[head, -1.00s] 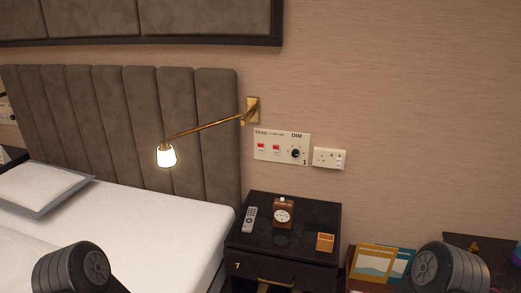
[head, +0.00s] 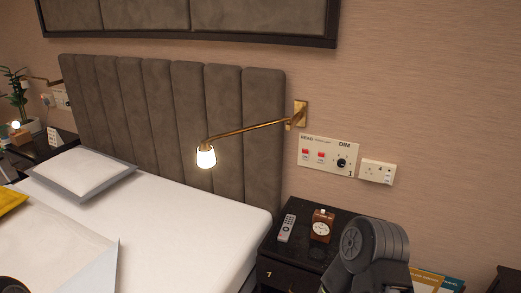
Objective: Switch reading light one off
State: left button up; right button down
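A lit reading light (head: 206,156) with a white shade hangs from a brass swing arm (head: 250,130) fixed to a wall plate (head: 300,113). To the right of and below that plate is a cream switch panel (head: 328,168) marked "READ" and "DIM". It has two red-marked switches (head: 312,154) and a dark round dimmer knob (head: 341,163). Parts of my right arm show in front of the nightstand at the lower right, and a bit of my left arm shows at the lower left edge. Neither gripper's fingers are in view.
A white socket (head: 377,172) is right of the panel. The bed (head: 190,215) with its padded headboard (head: 170,120) fills the left. The wall before the panel is clear.

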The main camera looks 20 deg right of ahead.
aim_at(305, 152)
jog(key=i+l+u, duration=0.25)
jog(key=i+l, duration=0.3)
jog(key=i+l+u, duration=0.25)
jog(key=i+l, duration=0.2)
jog(key=l, duration=0.25)
